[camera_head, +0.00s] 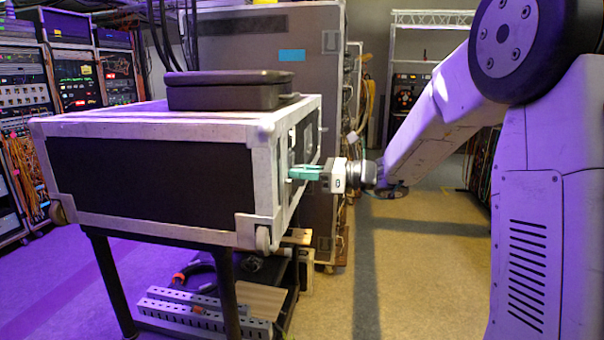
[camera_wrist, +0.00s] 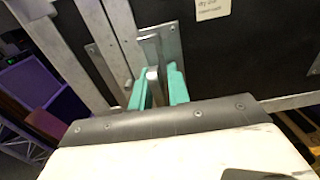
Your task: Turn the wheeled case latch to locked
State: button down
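The wheeled case (camera_head: 150,180) is black with pale metal edges and small wheels, and lies on a dark stand. My gripper (camera_head: 293,173) reaches in from the right, with its teal fingertips at the case's right end face. In the wrist view, the case's dark panel (camera_wrist: 250,50) fills the upper part. A grey metal latch (camera_wrist: 153,84) stands out from it. My gripper (camera_wrist: 160,86) has one teal finger on each side of the latch lever. A gap shows between the lever and the right finger; contact on the left is unclear. In the head view, my fingers hide the latch.
A smaller black case (camera_head: 230,90) lies on top of the wheeled case. A tall grey case (camera_head: 265,50) stands behind it. Equipment racks (camera_head: 75,75) line the left. Cables and a perforated metal strip (camera_head: 200,314) lie on the stand's lower shelf. The floor (camera_head: 420,260) at right is clear.

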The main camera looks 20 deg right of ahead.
jog(key=shift+s+a+f+n, duration=0.15)
jog(key=shift+s+n, duration=0.05)
jog(key=shift+n, duration=0.1)
jog(key=n, duration=0.3)
jog(key=shift+s+a, duration=0.1)
jog(key=shift+s, duration=0.1)
jog(key=n, duration=1)
jog(key=shift+s+a+f, duration=0.1)
jog(key=shift+s+f, duration=0.15)
jog(key=shift+f, duration=0.1)
jog(key=shift+f+n, duration=0.2)
jog(key=shift+n, duration=1.8)
jog(key=c, duration=1.5)
grip_release()
jog(key=shift+r+n, duration=0.1)
jog(key=shift+n, duration=0.2)
